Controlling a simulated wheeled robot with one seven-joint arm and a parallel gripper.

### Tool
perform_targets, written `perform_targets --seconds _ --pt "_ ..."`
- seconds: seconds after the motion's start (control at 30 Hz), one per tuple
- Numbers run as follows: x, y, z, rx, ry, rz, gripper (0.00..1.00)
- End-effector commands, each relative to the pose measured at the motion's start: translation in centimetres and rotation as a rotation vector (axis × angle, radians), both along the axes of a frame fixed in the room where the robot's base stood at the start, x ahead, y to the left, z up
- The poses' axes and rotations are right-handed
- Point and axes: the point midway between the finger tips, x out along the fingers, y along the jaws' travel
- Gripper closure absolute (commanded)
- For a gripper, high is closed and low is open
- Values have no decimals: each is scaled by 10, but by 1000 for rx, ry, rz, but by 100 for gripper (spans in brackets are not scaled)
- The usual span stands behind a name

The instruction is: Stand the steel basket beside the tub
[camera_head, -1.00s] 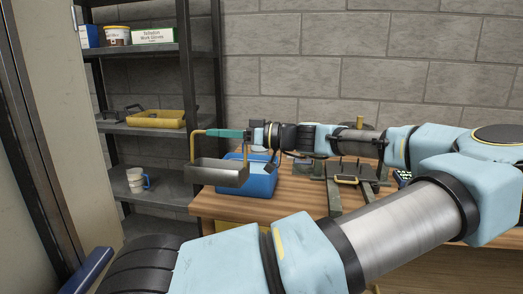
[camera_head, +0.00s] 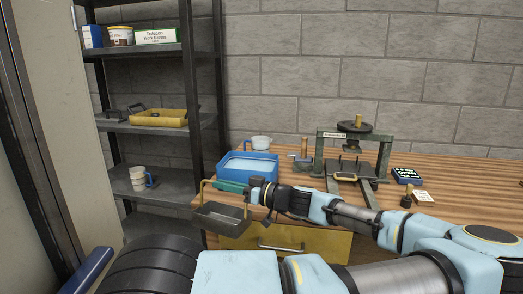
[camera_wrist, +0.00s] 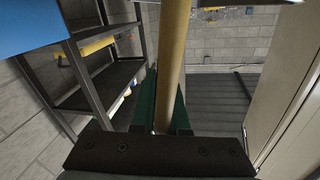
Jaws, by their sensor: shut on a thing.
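The steel basket (camera_head: 221,217) is a grey open tray with a brass-coloured arched handle. It hangs in front of the workbench's left end, lower than the tub. My gripper (camera_head: 232,187) has green fingers and is shut on the handle. In the wrist view the handle (camera_wrist: 172,60) runs as a thick brass bar between the green fingers (camera_wrist: 164,112); the basket's body cannot be made out there. The blue tub (camera_head: 262,165) stands on the bench's left end, just behind my gripper, with a pale surface inside. A blue corner in the wrist view (camera_wrist: 35,22) may be the tub.
The wooden bench (camera_head: 440,170) carries a green press (camera_head: 345,150), a white mug (camera_head: 261,142), a small vice, a stamp and a dark box. A yellow drawer (camera_head: 290,243) is below. Dark shelves (camera_head: 140,125) stand left, with a yellow tray and cups.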

Motion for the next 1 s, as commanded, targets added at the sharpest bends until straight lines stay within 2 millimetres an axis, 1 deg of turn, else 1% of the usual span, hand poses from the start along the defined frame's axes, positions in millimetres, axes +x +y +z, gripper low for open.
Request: perform_targets --seconds 0.03,0.1,0.2,0.3,0.4,0.6,0.67,1.0 --pt "1 0 -22 11 5 -28 100" --pt "2 0 -52 10 5 -66 100" --pt "4 -2 -85 8 3 -111 100" --pt "6 -2 -113 6 3 -145 100" --pt "7 -3 -136 5 2 -175 100" --pt "9 -4 -175 4 3 -224 100" --pt "9 -4 -183 3 2 -233 100" --pt "7 -2 -180 2 1 -218 100"
